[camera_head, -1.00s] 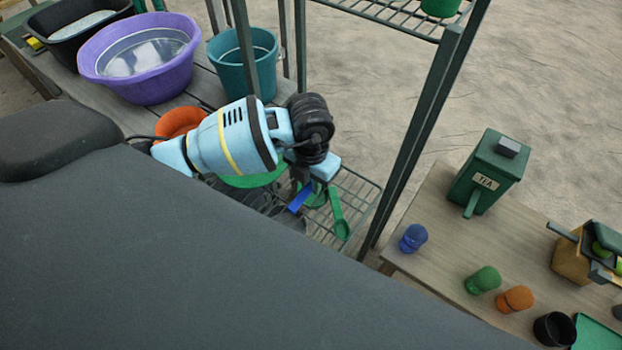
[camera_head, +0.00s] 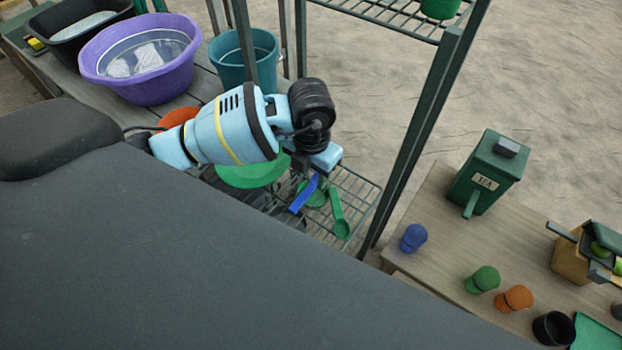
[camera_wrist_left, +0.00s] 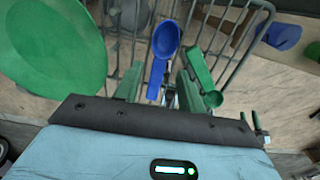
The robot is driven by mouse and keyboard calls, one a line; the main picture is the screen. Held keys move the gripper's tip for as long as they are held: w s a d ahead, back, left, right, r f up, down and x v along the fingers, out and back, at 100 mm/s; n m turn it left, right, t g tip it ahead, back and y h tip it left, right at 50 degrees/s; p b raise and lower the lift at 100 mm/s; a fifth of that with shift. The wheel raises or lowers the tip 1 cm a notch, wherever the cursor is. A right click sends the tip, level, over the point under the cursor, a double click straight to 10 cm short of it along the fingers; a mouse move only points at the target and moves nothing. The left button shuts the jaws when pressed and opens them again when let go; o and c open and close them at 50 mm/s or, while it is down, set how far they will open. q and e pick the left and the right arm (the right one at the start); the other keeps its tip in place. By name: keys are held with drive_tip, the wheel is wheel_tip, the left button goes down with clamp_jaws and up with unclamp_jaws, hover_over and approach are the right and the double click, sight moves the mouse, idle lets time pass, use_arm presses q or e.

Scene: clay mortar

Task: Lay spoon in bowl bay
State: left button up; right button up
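A blue spoon (camera_head: 303,193) lies on the wire rack (camera_head: 358,190) under my left gripper (camera_head: 316,178). In the left wrist view the blue spoon (camera_wrist_left: 165,42) has its bowl away from the wrist and its handle between the fingers. My left gripper (camera_wrist_left: 158,90) looks open, with gaps beside the handle; whether it touches the spoon is unclear. A green spoon (camera_head: 339,214) lies just right of it, also in the left wrist view (camera_wrist_left: 197,68). A large green round dish (camera_head: 250,173) is to the left, partly hidden by my arm. My right gripper is not in view.
A dark shelf post (camera_head: 420,130) stands right of the gripper. A purple basin (camera_head: 140,92) and teal bucket (camera_head: 228,68) stand behind on the left. On the right table are a green tea box (camera_head: 484,180) and several small coloured jars. An orange bowl (camera_head: 178,117) is partly behind my arm.

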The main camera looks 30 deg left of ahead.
sight(311, 187)
use_arm(q)
wheel_tip(311, 187, up, 9)
drive_tip(key=shift+f+p, duration=0.15)
drive_tip(key=shift+p, duration=0.15)
drive_tip(key=shift+s+f, duration=0.1)
idle(0.4)
